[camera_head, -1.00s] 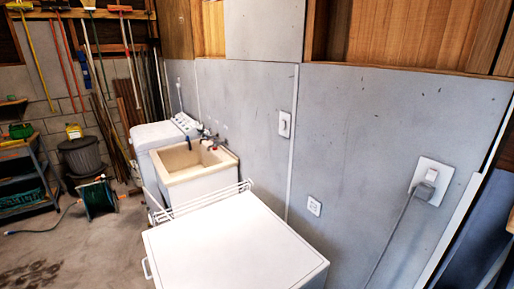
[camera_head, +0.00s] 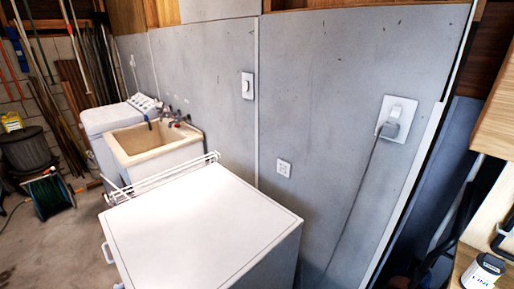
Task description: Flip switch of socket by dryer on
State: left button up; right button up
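The socket (camera_head: 397,118) is a white wall plate at the right of the grey wall, in the head view. A grey plug (camera_head: 388,129) sits in its lower part, and a cord hangs down from it behind the dryer. A small switch (camera_head: 396,111) shows above the plug; I cannot tell its position. The dryer (camera_head: 200,228) is the white box with a flat top, below and left of the socket. Neither of my grippers is in view.
A second wall plate (camera_head: 248,86) and a small low outlet (camera_head: 284,168) are on the wall left of the socket. A white rack (camera_head: 165,180), a sink (camera_head: 150,142) and a washer (camera_head: 105,118) stand beyond the dryer. A wooden surface with a labelled container (camera_head: 484,271) is at the lower right.

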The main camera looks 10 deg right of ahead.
aim_at(396, 111)
jog(key=z, duration=1.25)
